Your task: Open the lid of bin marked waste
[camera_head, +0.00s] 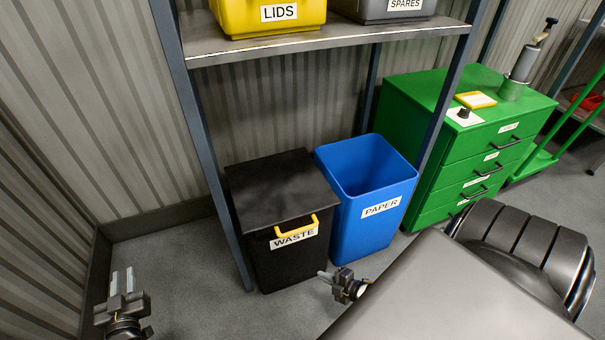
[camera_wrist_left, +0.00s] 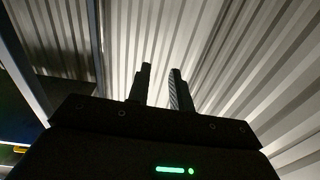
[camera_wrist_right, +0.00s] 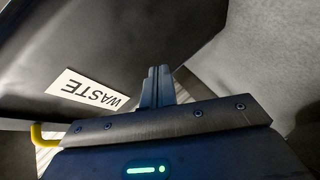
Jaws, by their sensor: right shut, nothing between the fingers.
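The black waste bin (camera_head: 288,268) stands on the floor under the shelf, with its flat dark lid (camera_head: 278,188) closed. A yellow handle (camera_head: 297,228) sits at the lid's front edge above the WASTE label (camera_head: 294,238). My right gripper (camera_head: 325,276) is shut and empty, low near the bin's front right corner and below the handle. In the right wrist view its fingertips (camera_wrist_right: 157,72) point along the bin's front, with the handle (camera_wrist_right: 42,136) off to the left. My left gripper (camera_head: 122,272) is open and empty, left of the bin; its fingers (camera_wrist_left: 160,72) point at corrugated wall.
An open blue paper bin (camera_head: 366,225) stands close to the right of the waste bin. A shelf post (camera_head: 215,180) rises at the bin's left. The shelf (camera_head: 330,40) above holds a yellow lids box (camera_head: 265,18). Floor (camera_head: 190,270) on the left is clear.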

